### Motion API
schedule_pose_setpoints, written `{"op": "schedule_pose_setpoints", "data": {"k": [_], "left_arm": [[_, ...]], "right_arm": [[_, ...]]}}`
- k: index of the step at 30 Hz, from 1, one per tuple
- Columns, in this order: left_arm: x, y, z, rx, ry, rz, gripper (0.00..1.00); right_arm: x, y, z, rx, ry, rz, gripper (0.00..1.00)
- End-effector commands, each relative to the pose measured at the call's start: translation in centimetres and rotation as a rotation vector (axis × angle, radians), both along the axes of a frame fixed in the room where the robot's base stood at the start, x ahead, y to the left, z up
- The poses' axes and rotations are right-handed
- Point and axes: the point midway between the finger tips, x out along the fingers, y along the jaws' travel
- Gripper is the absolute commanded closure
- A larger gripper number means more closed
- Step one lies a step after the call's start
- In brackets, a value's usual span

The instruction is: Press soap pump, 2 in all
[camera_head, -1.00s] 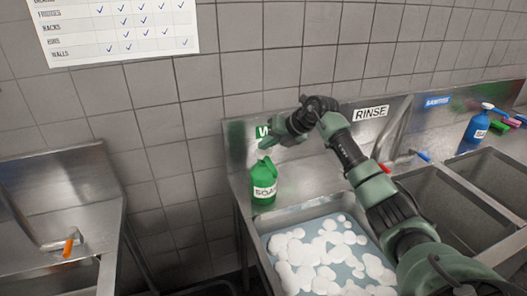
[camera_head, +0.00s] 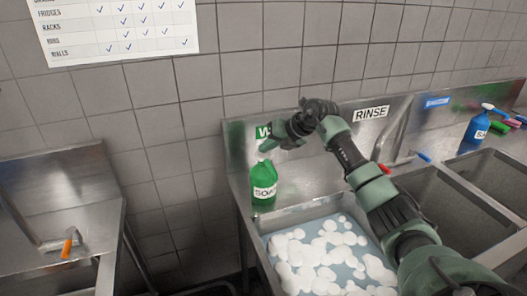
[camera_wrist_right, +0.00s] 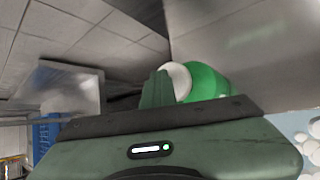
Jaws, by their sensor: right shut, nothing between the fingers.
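The green soap bottle (camera_head: 264,183) with its SOAP label stands upright on the steel ledge at the left corner of the wash sink. My right gripper (camera_head: 267,146) is shut and empty, its fingertips just above the bottle's top in the head view. Its fingers cover much of the pump head, so I cannot tell whether they touch it or how far it is pressed. In the right wrist view the green bottle (camera_wrist_right: 210,83) and a white round part at its top (camera_wrist_right: 179,79) show just beyond the shut finger. My left gripper is not in view.
The wash sink (camera_head: 262,250) below holds water and white foam. Taps with red and blue handles, more basins and a blue bottle (camera_head: 476,131) are to the right. A separate steel sink (camera_head: 62,185) with an orange-handled tap is at the left.

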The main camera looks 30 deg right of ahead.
Motion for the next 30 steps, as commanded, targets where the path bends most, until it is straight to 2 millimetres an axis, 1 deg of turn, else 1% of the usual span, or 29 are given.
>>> {"op": "schedule_pose_setpoints", "data": {"k": [1,11,24,30], "left_arm": [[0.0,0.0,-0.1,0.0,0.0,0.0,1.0],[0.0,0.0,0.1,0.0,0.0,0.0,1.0],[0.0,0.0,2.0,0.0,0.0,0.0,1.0],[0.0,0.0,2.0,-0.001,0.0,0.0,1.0]], "right_arm": [[-0.1,0.1,-0.5,-0.001,0.01,0.002,1.0],[-0.1,0.1,-0.3,0.0,0.011,0.002,1.0],[0.0,0.1,2.3,-0.001,0.006,0.002,1.0],[0.0,0.0,2.5,-0.001,0.004,0.001,1.0]]}}
